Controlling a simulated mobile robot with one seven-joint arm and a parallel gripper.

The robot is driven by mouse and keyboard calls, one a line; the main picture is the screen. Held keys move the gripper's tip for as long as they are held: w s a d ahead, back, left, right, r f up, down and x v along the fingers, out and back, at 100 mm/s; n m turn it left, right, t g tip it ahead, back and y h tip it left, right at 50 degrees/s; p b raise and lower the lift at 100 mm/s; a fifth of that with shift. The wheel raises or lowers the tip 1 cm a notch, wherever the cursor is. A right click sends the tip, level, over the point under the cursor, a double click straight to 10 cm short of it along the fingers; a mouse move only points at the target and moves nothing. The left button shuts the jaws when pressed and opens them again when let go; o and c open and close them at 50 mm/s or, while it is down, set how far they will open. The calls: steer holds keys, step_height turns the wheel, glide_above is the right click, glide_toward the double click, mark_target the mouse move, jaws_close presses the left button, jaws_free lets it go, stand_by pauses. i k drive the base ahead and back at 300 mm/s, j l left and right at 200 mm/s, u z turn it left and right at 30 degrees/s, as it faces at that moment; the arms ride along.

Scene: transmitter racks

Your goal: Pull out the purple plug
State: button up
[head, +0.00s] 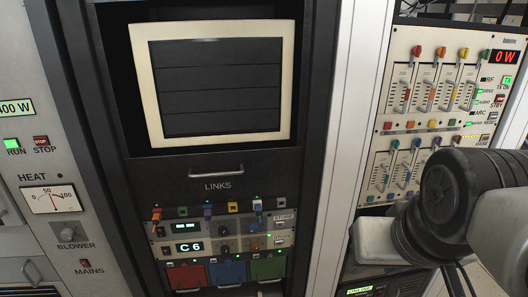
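A small purple-blue plug (207,210) sits in the top row of the panel marked LINKS (218,186), in the middle rack. It appears seated in its socket; fine detail is too small to tell. An orange plug (156,214) is in the same row to its left, and a pale plug (257,206) is to its right. Parts of my arm fill the lower right of the head view, in front of the right rack and well apart from the plug. My gripper does not show, so whether it holds anything is hidden.
A dark screen (220,90) and a drawer handle (216,172) are above the plugs. Below are a C6 display (189,247) and red (187,277), blue (227,272) and green (268,268) blocks. The right rack has coloured sliders (430,95). Space before the plugs looks clear.

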mark_target(207, 213)
steer(key=k+j, duration=0.1)
steer(key=j, duration=0.9)
steer(key=k+j+z, duration=0.1)
steer(key=j, duration=0.4)
steer(key=k+j, duration=0.15)
steer(key=j, duration=0.35)
